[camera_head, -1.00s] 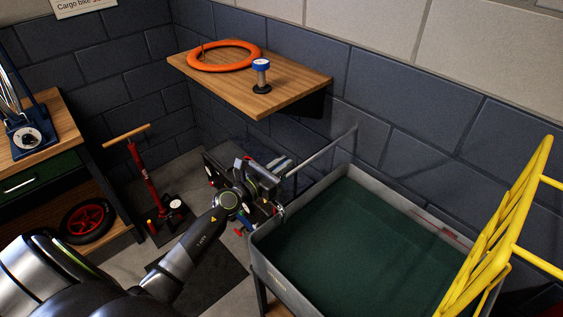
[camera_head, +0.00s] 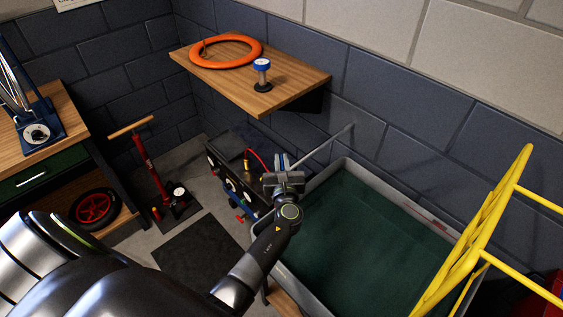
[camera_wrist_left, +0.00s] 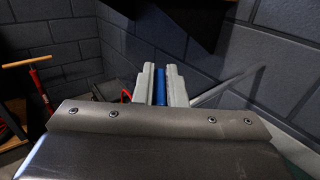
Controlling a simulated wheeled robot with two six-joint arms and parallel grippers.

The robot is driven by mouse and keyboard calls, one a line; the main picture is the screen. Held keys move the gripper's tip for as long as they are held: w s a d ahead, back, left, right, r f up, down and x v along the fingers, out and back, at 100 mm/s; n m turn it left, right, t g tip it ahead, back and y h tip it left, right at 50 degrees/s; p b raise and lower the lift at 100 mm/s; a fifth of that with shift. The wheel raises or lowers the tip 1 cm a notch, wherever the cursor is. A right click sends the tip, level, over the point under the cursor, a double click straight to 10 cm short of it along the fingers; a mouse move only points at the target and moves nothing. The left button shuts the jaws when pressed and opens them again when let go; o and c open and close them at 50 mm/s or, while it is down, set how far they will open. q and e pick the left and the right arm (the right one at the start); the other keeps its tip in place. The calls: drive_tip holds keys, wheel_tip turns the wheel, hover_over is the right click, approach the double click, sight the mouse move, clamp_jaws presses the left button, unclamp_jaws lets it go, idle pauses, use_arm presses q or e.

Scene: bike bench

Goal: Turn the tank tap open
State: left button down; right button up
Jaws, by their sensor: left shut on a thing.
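My left gripper (camera_head: 281,164) is at the back left corner of the grey tank (camera_head: 292,268), which holds dark green water or lining. In the left wrist view its two grey fingers (camera_wrist_left: 160,82) are shut on a narrow blue piece (camera_wrist_left: 160,90), which appears to be the tap's handle. The rest of the tap is hidden behind the gripper. A thin grey pipe (camera_head: 328,147) runs from beside the fingers to the wall and also shows in the left wrist view (camera_wrist_left: 225,87). My right gripper is in neither view.
A wooden shelf (camera_head: 215,84) with an orange ring (camera_head: 203,59) and a blue-topped post (camera_head: 262,75) hangs above. A dark unit with gauges (camera_head: 228,178) and a red pump (camera_head: 148,170) stand left. A yellow frame (camera_head: 478,235) rises at right.

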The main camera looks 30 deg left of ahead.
use_arm(q)
drive_tip(key=n+g+y+b, duration=0.1)
drive_tip(key=y, duration=0.1)
drive_tip(key=n+g+y+b, duration=0.2)
drive_tip(key=shift+w+d+f+n+g, duration=0.1)
drive_tip(key=shift+w+f+n+g, duration=0.05)
drive_tip(key=shift+n+g, duration=0.15)
drive_tip(key=shift+n+g+y+b, duration=1.45)
drive_tip(key=shift+n+g, duration=0.35)
drive_tip(key=shift+g, duration=0.5)
drive_tip(key=shift+r+g, duration=0.2)
drive_tip(key=shift+g, duration=0.1)
drive_tip(key=c, duration=1.5)
unclamp_jaws()
